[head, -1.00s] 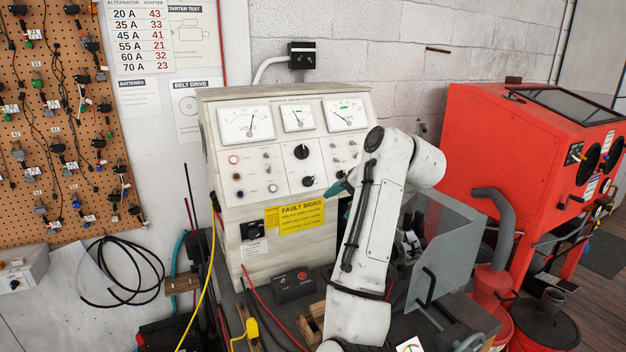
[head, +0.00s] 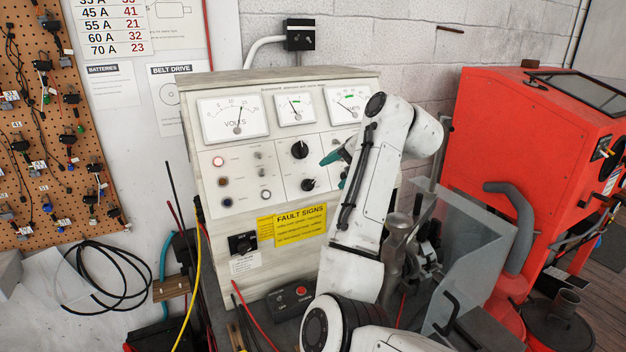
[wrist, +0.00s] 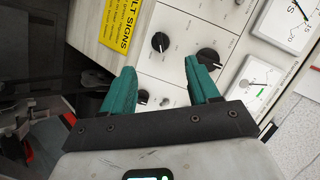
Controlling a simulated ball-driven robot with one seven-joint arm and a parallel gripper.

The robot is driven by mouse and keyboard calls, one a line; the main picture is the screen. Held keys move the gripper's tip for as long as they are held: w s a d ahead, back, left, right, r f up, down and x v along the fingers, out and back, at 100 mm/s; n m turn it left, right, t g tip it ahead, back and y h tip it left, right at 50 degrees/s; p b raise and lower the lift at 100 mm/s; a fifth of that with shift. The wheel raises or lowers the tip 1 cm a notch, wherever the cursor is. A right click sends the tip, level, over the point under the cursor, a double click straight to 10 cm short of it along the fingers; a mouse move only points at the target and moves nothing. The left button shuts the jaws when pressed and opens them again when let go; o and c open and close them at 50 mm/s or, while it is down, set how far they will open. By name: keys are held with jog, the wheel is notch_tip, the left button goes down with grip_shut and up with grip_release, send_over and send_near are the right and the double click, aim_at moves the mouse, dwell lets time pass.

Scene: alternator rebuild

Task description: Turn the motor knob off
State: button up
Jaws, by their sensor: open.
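The pale test bench panel (head: 240,185) carries two black knobs: a larger upper one (head: 299,149) and a smaller lower one (head: 308,184). Which one is the motor knob is too small to read. My gripper (head: 335,170) is open and empty just right of these knobs, teal fingers pointing at the panel. In the wrist view, my gripper (wrist: 160,75) shows both fingers apart. The larger knob (wrist: 208,60) is just beyond the right fingertip, and the smaller knob (wrist: 160,42) lies beyond the gap. Neither is between the fingers.
A black switch (head: 242,243) sits left of the yellow fault sign (head: 300,225). Small toggles and round lamps are on the panel. A clear guard (head: 480,260) and red cabinet (head: 545,150) stand right. Cables hang at the left.

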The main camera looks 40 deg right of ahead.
aim_at(311, 184)
jog(key=p+x, duration=0.2)
jog(key=x, duration=0.8)
jog(key=c, duration=1)
jog(key=shift+s+n, duration=0.1)
jog(key=shift+n, duration=0.2)
jog(key=n+g, duration=0.1)
jog(key=n, duration=0.1)
jog(key=n+h, duration=0.1)
jog(key=n, duration=0.1)
jog(key=shift+n+g, duration=0.4)
jog(key=n+h, duration=0.1)
jog(key=n, duration=0.1)
jog(key=n+g+h, duration=0.1)
jog(key=n, duration=0.1)
jog(key=shift+a+n, duration=0.2)
jog(key=shift+n, duration=0.1)
